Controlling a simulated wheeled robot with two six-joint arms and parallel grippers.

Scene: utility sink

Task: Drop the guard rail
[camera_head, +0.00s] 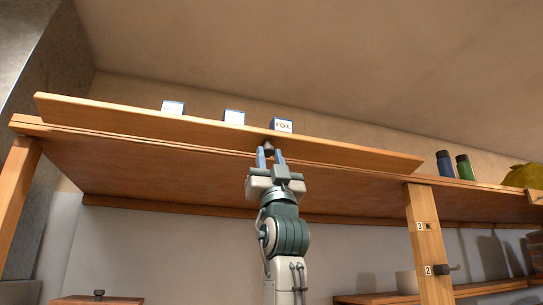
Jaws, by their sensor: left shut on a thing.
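The guard rail (150,123) is a long wooden board along the front edge of the high shelf (150,165). It stands raised, and its left end sits a little above the shelf edge. A small dark knob (268,147) is on the front of the rail near its middle. My left gripper (267,157) reaches up from below with its blue fingers shut on this knob. The fingers hide part of the knob. Three white and blue boxes (282,126) show above the rail, one marked "FOIL"; their lower parts are hidden behind it. My right gripper is not in view.
A blue bottle (445,164), a green bottle (464,167) and a yellow item (522,176) stand on the shelf to the right, past the rail's end. A lower shelf (375,298) is at bottom right.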

